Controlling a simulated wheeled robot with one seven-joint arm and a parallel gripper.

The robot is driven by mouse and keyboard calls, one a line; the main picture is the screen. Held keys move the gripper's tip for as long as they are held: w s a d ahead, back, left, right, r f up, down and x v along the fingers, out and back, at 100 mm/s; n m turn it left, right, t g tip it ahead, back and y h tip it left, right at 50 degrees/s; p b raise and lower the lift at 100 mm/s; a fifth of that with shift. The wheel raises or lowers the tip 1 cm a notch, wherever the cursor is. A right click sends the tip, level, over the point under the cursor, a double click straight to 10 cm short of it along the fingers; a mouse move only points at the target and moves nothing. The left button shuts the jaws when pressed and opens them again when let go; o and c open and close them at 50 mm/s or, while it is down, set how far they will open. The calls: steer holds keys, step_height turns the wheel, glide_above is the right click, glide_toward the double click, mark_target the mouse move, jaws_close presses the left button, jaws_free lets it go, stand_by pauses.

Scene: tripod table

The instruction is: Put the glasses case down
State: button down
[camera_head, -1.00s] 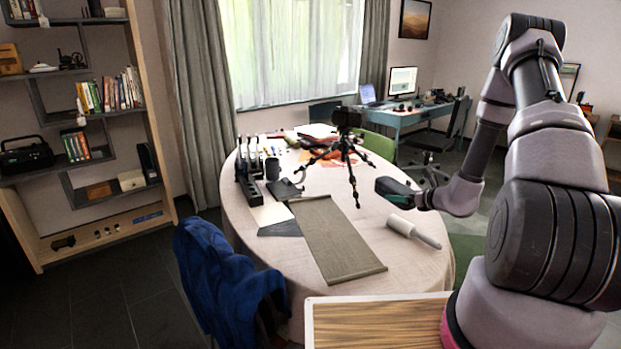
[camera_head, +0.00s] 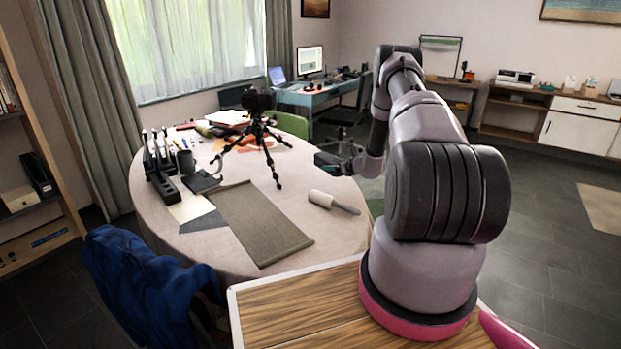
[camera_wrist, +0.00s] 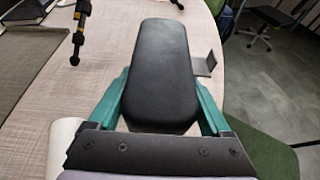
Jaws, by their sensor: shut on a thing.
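The glasses case (camera_wrist: 162,75) is a black, rounded, oblong box. In the wrist view it lies between the green fingers of my gripper (camera_wrist: 160,100), which is shut on it. It is held over the right part of the round table; a gap below it cannot be judged. In the head view my gripper (camera_head: 328,163) is at the table's right side, above and right of the white roller (camera_head: 333,202), and the case is small and hard to make out there. The table (camera_head: 335,235) has a pale cloth.
A black tripod (camera_head: 262,135) stands on the table, left of my gripper. A green chair (camera_head: 292,124) is behind the table. Bare cloth shows around the roller.

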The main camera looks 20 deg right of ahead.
mark_target(333, 188)
step_height(333, 188, down, 8)
steer(key=shift+r, duration=0.15)
stand_by(0.4)
jaws_free()
steer(key=shift+f, duration=0.2)
